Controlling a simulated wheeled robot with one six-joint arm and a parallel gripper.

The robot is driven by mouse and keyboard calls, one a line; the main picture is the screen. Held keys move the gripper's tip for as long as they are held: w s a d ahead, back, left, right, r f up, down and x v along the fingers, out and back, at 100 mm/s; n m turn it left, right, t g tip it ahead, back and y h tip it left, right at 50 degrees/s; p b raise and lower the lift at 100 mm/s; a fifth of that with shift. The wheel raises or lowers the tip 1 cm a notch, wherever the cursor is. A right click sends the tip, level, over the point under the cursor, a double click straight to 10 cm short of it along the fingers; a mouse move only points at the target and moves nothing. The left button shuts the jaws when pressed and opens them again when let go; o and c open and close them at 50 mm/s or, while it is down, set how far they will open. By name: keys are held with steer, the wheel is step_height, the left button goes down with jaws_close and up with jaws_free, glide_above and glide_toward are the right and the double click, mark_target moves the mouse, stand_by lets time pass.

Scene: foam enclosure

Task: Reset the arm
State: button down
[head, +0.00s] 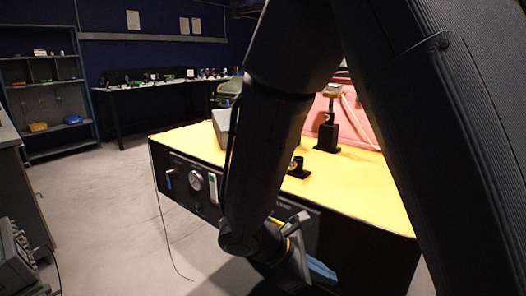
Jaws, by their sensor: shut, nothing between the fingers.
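My arm hangs down across the middle of the head view, with its wrist low in front of a black bench. My gripper (320,271) is at the end of the wrist, near the bottom of the view, with blue at its tip. It is shut and holds nothing. It shows in front of the dark front face of the bench (360,235), below the yellow top. My arm hides part of the bench top and front.
On the yellow top (375,190) stand a black post mount (328,135) and a small black holder (298,168). A pink panel (360,118) rises behind. A gauge (195,180) is on the bench front. Grey floor (105,190) is clear at left, before shelves (45,95).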

steer(key=s+d+r+m+g+y+p, duration=0.1)
steer(key=s+d+r+m+y, duration=0.1)
steer(key=m, duration=0.6)
steer(key=s+d+r+m+g+y+p, duration=0.1)
steer(key=s+d+r+m+y, duration=0.2)
steer(key=s+m+y, duration=0.2)
steer(key=m+y, duration=0.2)
steer(key=m, duration=0.2)
steer(key=shift+s+m, duration=0.15)
steer(key=shift+m, duration=0.15)
stand_by(0.7)
